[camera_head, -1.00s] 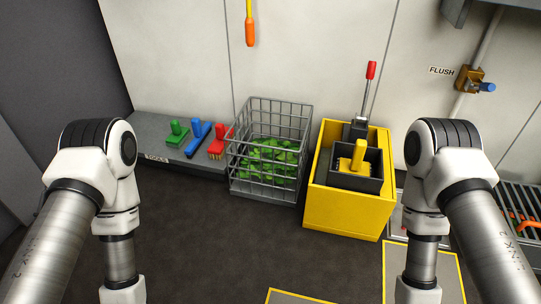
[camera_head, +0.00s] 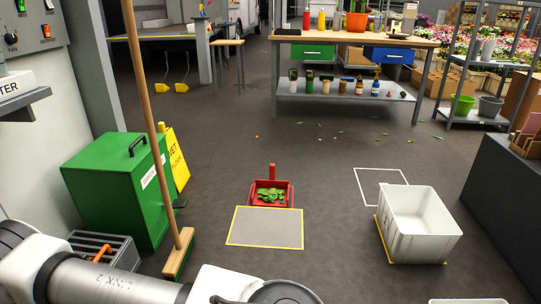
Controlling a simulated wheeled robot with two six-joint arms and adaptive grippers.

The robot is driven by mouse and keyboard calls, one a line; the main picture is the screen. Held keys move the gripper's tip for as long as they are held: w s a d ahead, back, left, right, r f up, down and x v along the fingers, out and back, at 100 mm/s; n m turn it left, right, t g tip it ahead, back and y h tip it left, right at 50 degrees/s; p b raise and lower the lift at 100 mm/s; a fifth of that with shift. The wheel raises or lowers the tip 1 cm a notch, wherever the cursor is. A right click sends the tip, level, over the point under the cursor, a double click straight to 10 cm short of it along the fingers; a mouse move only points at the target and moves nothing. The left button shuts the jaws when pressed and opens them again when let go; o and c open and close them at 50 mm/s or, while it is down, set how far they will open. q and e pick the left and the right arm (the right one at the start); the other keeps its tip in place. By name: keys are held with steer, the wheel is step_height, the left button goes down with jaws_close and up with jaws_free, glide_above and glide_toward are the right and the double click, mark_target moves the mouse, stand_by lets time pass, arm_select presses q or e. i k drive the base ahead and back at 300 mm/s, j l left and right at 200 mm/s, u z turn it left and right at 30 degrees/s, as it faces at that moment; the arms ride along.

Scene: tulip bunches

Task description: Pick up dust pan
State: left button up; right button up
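A red dust pan (camera_head: 285,189) lies on the floor near the middle of the view, with green leaf scraps (camera_head: 270,195) in it. Its red handle (camera_head: 272,172) points away from me. It sits at the far edge of a yellow-outlined grey rectangle on the floor. A link of one of my arms crosses the lower left corner, well short of the dust pan. Neither gripper is in view, so I cannot see their fingers.
A broom (camera_head: 158,125) stands by a green bin (camera_head: 115,185) at left, with a yellow floor sign (camera_head: 176,158) behind. A white crate (camera_head: 418,232) stands at right. A workbench (camera_head: 350,40) is at the back. The floor around the pan is mostly clear, with scattered scraps beyond.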

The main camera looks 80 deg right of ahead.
mark_target(272, 193)
steer(key=l+z, duration=0.25)
steer(key=z, duration=0.2)
steer(key=l+z, duration=0.25)
steer(key=z, duration=0.15)
steer(key=i+l+z, duration=0.15)
steer(key=z, duration=0.3)
steer(key=i+l+z, duration=0.1)
steer(key=z, duration=0.35)
steer(key=i+l+z, duration=0.15)
steer(key=z, duration=0.25)
steer(key=i+l+z, duration=0.3)
steer(key=i, duration=0.25)
steer(key=i+l+z, duration=0.15)
steer(key=i+z, duration=0.15)
steer(key=i, duration=0.25)
steer(key=i+l+u, duration=0.25)
steer(key=i+u, duration=0.2)
steer(key=i, duration=0.2)
steer(key=i+l+u, duration=0.5)
steer(key=i+j, duration=0.05)
